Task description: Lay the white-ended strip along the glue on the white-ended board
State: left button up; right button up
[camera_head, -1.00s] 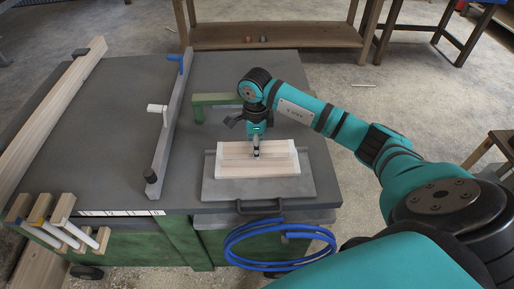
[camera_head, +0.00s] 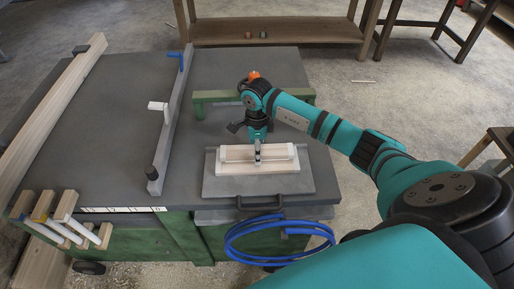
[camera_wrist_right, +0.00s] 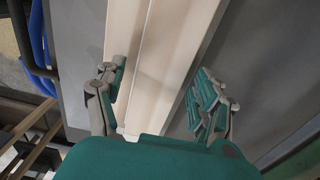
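The pale wooden board (camera_head: 229,169) lies on a grey tray plate (camera_head: 300,188) near the table's front edge. A pale strip (camera_head: 236,153) lies lengthwise on top of it. In the right wrist view the strip (camera_wrist_right: 178,60) and the board (camera_wrist_right: 124,45) run up between my fingers, with a long seam between them. My right gripper (camera_head: 258,158) points down over the middle of the strip. In the right wrist view the gripper (camera_wrist_right: 160,95) has its fingers spread apart, one on each side of the wood. No glue can be made out. My left gripper is out of view.
A long grey rail (camera_head: 167,125) with blue and white handles stands left of the tray. A green bracket (camera_head: 210,97) stands behind it. Colour-marked wooden pieces (camera_head: 65,207) hang at the front left. A blue hose (camera_head: 235,240) hangs below the front edge.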

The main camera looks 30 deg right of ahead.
jog(key=shift+r, duration=0.5)
notch_tip(320, 180, up, 11)
jog(key=b, duration=0.1)
jog(key=shift+r+b, duration=0.15)
jog(key=shift+b, duration=0.2)
